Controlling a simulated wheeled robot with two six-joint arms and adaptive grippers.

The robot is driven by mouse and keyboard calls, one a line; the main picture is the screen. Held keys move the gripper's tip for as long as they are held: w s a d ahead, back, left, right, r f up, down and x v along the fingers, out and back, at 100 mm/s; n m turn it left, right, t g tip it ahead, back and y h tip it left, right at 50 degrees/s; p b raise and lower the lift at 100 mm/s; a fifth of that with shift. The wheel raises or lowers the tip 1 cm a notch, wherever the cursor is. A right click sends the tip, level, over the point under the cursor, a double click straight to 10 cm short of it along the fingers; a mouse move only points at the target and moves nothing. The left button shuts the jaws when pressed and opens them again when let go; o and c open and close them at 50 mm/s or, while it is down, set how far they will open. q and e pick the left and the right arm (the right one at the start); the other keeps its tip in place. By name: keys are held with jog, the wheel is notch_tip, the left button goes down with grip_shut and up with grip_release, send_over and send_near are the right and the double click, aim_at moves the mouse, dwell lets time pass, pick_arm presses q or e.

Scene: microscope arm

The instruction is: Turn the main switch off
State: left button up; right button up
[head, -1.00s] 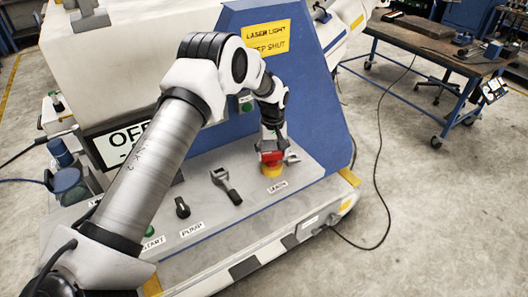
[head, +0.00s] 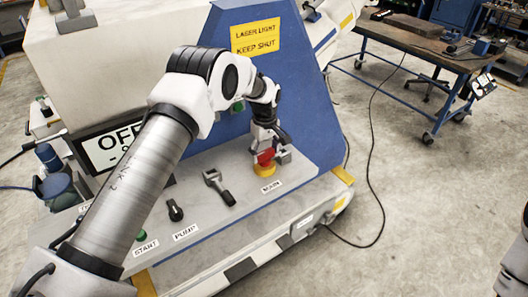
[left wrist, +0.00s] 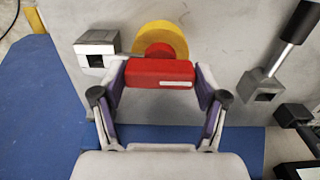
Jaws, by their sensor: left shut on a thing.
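The main switch is a red handle (head: 265,157) on a round yellow base (head: 264,170), above a label in the head view. My left gripper (head: 266,150) reaches down to it from above and is shut on the red handle. In the left wrist view the red handle (left wrist: 157,73) lies crosswise between the two fingers, with a white mark near its right end. The yellow base (left wrist: 160,38) shows behind it. My right gripper is not in view; only part of my right arm shows at the right edge of the head view.
A grey bracket (head: 284,155) stands close beside the switch. A lever (head: 219,186), a black pump knob (head: 175,211) and a green start button (head: 140,236) sit along the panel. A display (head: 118,147) reads OFF. A workbench (head: 420,55) stands at the back right.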

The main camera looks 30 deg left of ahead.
aim_at(264, 152)
pick_arm(q)
jog(key=shift+s+f, duration=0.2)
jog(key=shift+f, duration=0.15)
jog(key=o, duration=1.6)
jog(key=shift+o, duration=0.4)
jog(key=shift+w+a, duration=0.2)
jog(key=shift+w, duration=0.05)
jog(key=shift+d+r, duration=0.1)
jog(key=shift+r, duration=0.3)
notch_tip(264, 152, up, 11)
jog(key=shift+w, duration=0.1)
jog(key=shift+r, duration=0.1)
